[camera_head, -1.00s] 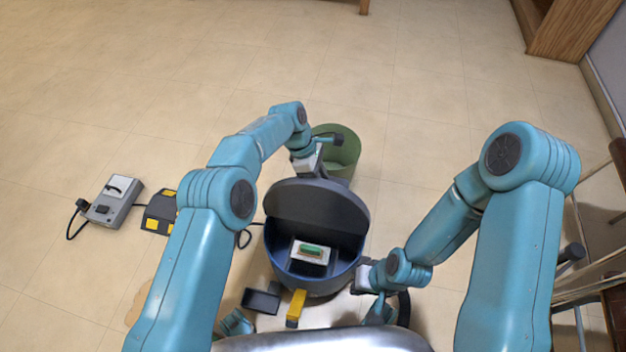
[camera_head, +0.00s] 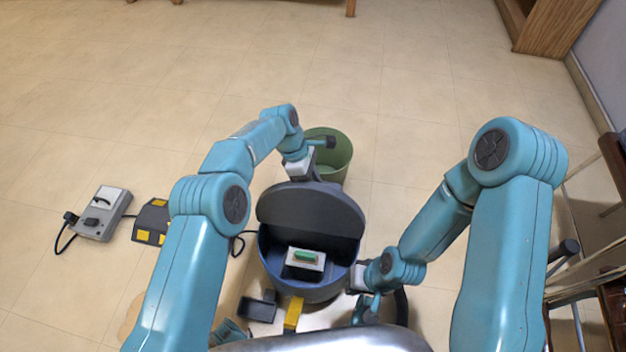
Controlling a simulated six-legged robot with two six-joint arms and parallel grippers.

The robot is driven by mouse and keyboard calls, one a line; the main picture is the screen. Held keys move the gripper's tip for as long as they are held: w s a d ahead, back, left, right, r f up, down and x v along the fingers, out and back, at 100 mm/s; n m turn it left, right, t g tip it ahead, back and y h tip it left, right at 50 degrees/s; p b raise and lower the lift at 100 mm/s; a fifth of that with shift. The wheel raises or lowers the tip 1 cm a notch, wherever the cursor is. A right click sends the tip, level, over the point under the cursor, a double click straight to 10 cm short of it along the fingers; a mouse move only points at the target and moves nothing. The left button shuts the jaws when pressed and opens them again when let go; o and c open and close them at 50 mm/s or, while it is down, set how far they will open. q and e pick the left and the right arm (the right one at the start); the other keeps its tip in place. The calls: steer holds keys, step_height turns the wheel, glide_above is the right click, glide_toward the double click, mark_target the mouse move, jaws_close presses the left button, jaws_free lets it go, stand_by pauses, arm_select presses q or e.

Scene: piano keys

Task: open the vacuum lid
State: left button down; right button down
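The vacuum (camera_head: 268,262) is a round blue-grey tub standing on the floor in the middle of the head view. Its dark lid (camera_head: 312,215) is raised and tilted up at the far side, so the inside shows. A white block with a green top (camera_head: 306,257) sits inside. My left gripper (camera_head: 303,176) is at the lid's far upper edge; its fingers are partly hidden and I cannot tell whether they grip it. My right gripper (camera_head: 355,279) is at the tub's right side, its fingers too small to read.
A green bin (camera_head: 338,160) stands just behind the lid. A grey box with a cable (camera_head: 101,213) and a black-and-yellow box (camera_head: 150,222) lie at left. A dark tray (camera_head: 258,306) and a yellow block (camera_head: 293,314) lie in front of the tub. Chairs stand at right.

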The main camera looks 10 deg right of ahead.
arm_select(q)
steer(key=shift+w+f+t, duration=0.15)
steer(key=shift+w+f, duration=0.1)
steer(key=shift+f, duration=0.25)
steer(key=shift+w+f+t, duration=0.15)
steer(key=shift+w+f, duration=0.1)
steer(key=shift+f, duration=0.25)
arm_select(e)
steer(key=shift+f, duration=0.2)
arm_select(q)
steer(key=c, duration=1.1)
jaws_free()
steer(key=shift+r, duration=0.1)
steer(key=p+v, duration=0.2)
steer(key=v, duration=0.4)
steer(key=p+v, duration=0.2)
steer(key=v, duration=0.4)
steer(key=p+v, duration=0.2)
steer(key=v, duration=0.4)
steer(key=shift+s+d+r, duration=0.1)
steer(key=shift+d, duration=0.15)
arm_select(e)
steer(key=shift+n+g, duration=0.3)
steer(key=r, duration=0.3)
steer(key=s+a+r, duration=0.1)
steer(key=r, duration=0.1)
steer(key=shift+s+r, duration=0.1)
steer(key=shift+r, duration=0.25)
